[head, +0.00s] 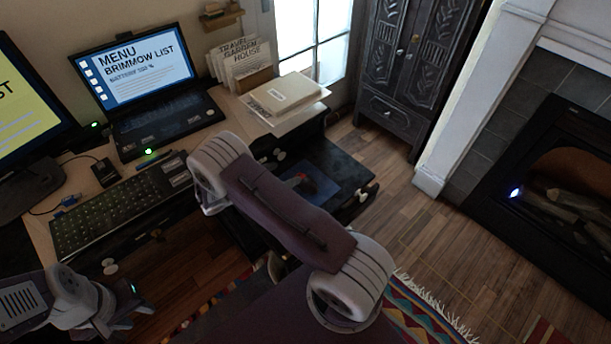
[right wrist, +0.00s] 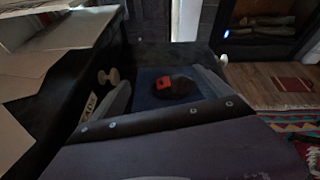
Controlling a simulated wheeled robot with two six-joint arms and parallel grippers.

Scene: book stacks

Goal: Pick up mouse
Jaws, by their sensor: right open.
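The mouse (right wrist: 176,87), dark with a red patch, lies on a blue surface in an open drawer. In the head view the mouse (head: 302,181) shows small beyond my right arm. My right gripper (right wrist: 161,78) is open, its grey fingers apart to the left and right of the mouse in the right wrist view. Nothing is held between them, and I cannot tell the remaining distance. In the head view my right arm hides this gripper. My left gripper (head: 138,306) is low at the left, below the desk edge; its jaws are too unclear to judge.
The desk (head: 228,112) holds a laptop (head: 150,100), a keyboard (head: 105,215) and papers (head: 285,95). The black drawer (head: 352,205) juts out from it. A dark cabinet (head: 400,75) and fireplace (head: 560,190) stand to the right. Wooden floor (head: 400,215) is open between.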

